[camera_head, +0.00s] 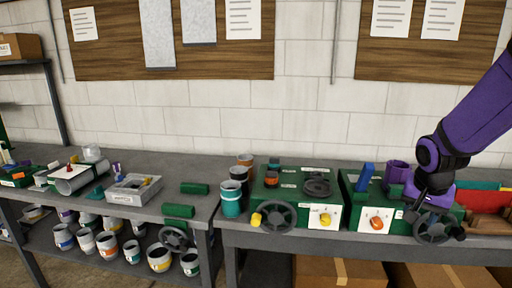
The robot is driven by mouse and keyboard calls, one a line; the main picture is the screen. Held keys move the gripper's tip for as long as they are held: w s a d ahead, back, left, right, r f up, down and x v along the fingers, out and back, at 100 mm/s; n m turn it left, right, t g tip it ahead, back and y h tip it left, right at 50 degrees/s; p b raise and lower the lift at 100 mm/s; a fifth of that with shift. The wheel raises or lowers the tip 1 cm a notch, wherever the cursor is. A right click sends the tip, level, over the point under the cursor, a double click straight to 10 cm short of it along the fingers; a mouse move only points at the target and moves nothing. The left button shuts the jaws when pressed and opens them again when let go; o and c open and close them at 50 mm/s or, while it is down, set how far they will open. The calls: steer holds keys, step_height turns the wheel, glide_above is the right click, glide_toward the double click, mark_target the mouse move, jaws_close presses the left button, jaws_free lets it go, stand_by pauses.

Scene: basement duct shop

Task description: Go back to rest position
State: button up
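My purple and black arm comes in from the right edge. My gripper (432,212) is low over the right end of the right-hand bench, in front of a green box. It overlaps a dark handwheel (436,230) on that box's front. I cannot tell whether it touches the wheel, or whether its fingers are open or shut. A second green box (298,196) stands to its left, with a dark handwheel (278,218) and a yellow knob on a white plate (325,218). The right box has an orange knob on a white plate (376,220).
A purple cup (397,172) and a blue block (365,176) are close left of my gripper. A red and wooden item (485,201) is to its right. Several cups stand left of the boxes. The left bench holds a grey tray (134,189) and loose parts. Cardboard boxes (340,272) sit below.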

steer(key=s+a+r+n+t+y, duration=0.2)
steer(key=s+a+r+n, duration=0.6)
steer(key=s+a+r, duration=0.4)
steer(key=s+r, duration=0.3)
steer(key=s, duration=0.1)
steer(key=shift+s+a+r+n+t, duration=0.2)
steer(key=shift+s+a+n+t, duration=0.1)
steer(key=shift+s+n, duration=0.1)
steer(key=shift+w, duration=0.1)
